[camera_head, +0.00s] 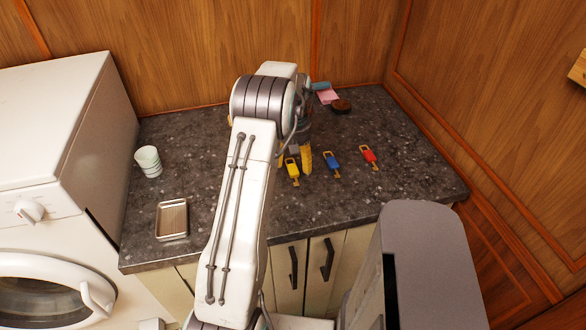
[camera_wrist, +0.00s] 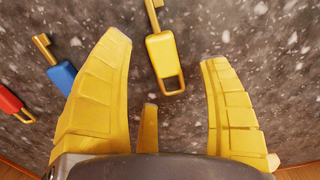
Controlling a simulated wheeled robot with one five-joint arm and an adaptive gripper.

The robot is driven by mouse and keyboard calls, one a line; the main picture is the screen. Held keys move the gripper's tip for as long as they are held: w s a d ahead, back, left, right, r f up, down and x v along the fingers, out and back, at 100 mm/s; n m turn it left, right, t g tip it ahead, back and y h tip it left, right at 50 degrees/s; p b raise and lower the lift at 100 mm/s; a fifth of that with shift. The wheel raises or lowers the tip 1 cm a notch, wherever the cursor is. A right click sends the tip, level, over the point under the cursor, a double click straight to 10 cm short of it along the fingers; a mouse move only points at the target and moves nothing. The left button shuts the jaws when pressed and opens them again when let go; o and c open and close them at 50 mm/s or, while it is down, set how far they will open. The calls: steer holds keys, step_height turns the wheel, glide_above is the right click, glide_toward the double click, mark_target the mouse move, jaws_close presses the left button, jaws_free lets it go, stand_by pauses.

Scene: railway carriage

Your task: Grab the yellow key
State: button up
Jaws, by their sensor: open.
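The yellow key (camera_head: 292,170) lies flat on the dark speckled counter (camera_head: 400,185), leftmost of three coloured keys. In the wrist view the yellow key (camera_wrist: 162,52) shows between and just beyond my fingers, its looped end toward me and its thin shaft pointing away. My gripper (camera_wrist: 166,48) has yellow fingers, spread open and empty. In the head view my gripper (camera_head: 305,160) is beside the yellow key, with part of it hidden behind my arm.
A blue key (camera_head: 332,164) and a red key (camera_head: 369,157) lie to the right. A cup (camera_head: 148,161) and a metal tray (camera_head: 172,219) stand left. A pink item (camera_head: 327,97) and a round brown item (camera_head: 341,106) are at the back. Wooden walls border the counter.

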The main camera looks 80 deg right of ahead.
steer(key=shift+f, duration=1.05)
steer(key=shift+c, duration=0.2)
steer(key=c, duration=1)
